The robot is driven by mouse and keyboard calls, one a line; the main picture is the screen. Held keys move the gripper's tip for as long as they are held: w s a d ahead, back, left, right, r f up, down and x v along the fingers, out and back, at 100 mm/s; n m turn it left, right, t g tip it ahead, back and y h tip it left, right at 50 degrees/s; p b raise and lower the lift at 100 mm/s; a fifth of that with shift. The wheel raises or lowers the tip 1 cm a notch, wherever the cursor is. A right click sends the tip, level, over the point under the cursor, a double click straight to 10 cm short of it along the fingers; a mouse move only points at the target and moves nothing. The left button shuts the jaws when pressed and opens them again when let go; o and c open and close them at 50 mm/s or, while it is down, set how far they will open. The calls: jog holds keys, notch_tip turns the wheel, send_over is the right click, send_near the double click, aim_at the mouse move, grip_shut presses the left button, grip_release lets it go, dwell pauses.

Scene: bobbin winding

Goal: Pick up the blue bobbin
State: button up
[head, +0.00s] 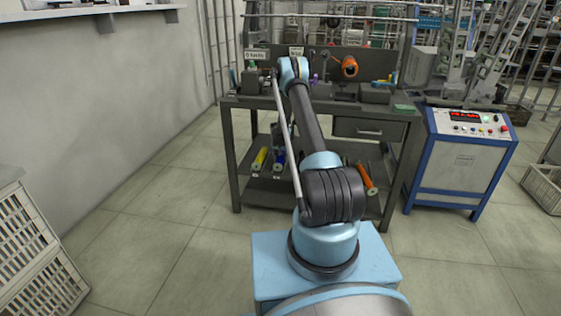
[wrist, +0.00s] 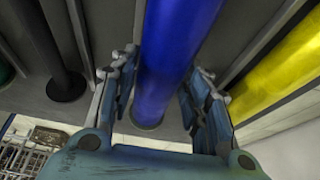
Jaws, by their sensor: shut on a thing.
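The blue bobbin (wrist: 175,50) is a long smooth cylinder running up through the middle of the wrist view. In the head view the blue bobbin (head: 278,160) shows on the lower shelf of the workbench, partly behind my arm. My gripper cannot be made out in the head view.
A yellow bobbin (wrist: 285,65) lies close on the right in the wrist view; a dark one (wrist: 62,55) is on the left. In the head view, an orange bobbin (head: 367,179) is on the shelf of the workbench (head: 228,150). A blue-framed control cabinet (head: 462,160) stands right.

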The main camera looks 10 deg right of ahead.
jog(key=v, duration=0.2)
jog(key=shift+s+r, duration=0.1)
jog(key=shift+r, duration=0.2)
jog(key=s+a, duration=0.2)
jog(key=s, duration=0.6)
jog(key=s+a, duration=0.3)
jog(key=s, duration=0.5)
jog(key=shift+a, duration=0.2)
jog(key=shift+s, duration=0.15)
